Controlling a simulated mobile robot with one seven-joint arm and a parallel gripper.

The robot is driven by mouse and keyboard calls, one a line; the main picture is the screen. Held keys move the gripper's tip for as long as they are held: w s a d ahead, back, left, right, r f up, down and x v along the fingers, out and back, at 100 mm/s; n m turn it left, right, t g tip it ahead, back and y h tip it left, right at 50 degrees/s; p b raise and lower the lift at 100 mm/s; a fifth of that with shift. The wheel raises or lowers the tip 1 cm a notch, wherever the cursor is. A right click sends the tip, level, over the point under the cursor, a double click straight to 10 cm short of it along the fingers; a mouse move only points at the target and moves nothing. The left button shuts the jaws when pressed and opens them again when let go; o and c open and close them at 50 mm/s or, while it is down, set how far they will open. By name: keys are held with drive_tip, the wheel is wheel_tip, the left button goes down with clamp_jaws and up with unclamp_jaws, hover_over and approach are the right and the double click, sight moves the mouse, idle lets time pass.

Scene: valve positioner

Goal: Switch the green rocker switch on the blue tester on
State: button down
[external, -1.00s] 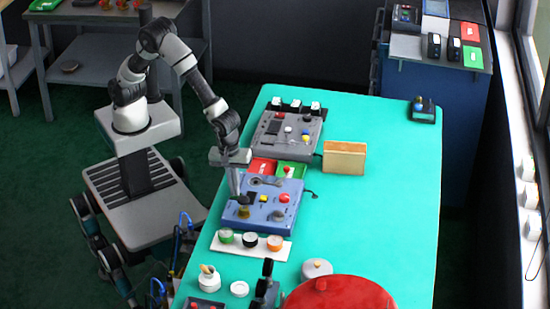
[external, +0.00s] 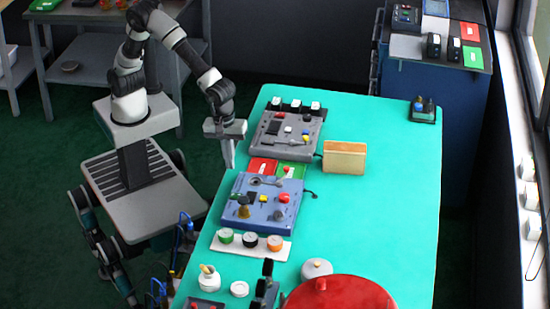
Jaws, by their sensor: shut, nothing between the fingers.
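The blue tester (external: 262,207) lies on the turquoise table. Its top carries a red knob, a small yellow part, a brass-coloured knob, a grey knob and a dark part near its left side. I cannot make out a green rocker switch on it at this size. My gripper (external: 230,165) is shut and empty, pointing down. It is in the air above and behind the tester's far left corner, near the table's left edge, apart from the tester.
A grey tester (external: 265,146) stands behind, with red and green trays (external: 262,165) between the two. A wooden box (external: 344,158) is to the right. A white strip with several round parts (external: 232,249) lies in front.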

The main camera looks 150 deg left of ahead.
sight(238, 195)
drive_tip(key=shift+s+d+r, duration=0.1)
drive_tip(key=shift+r, duration=1.45)
drive_tip(key=shift+f, duration=0.1)
drive_tip(key=shift+w+r+t+y+b, duration=0.2)
drive_tip(key=shift+w+t+y+b, duration=0.1)
drive_tip(key=shift+b, duration=0.3)
drive_tip(key=shift+f, duration=0.1)
drive_tip(key=f, duration=0.4)
drive_tip(key=w+a+f+b, duration=0.1)
drive_tip(key=f, duration=0.4)
drive_tip(key=f+b, duration=0.1)
drive_tip(key=f, duration=0.3)
drive_tip(key=shift+w+a+f, duration=0.15)
drive_tip(key=shift+a+f, duration=0.2)
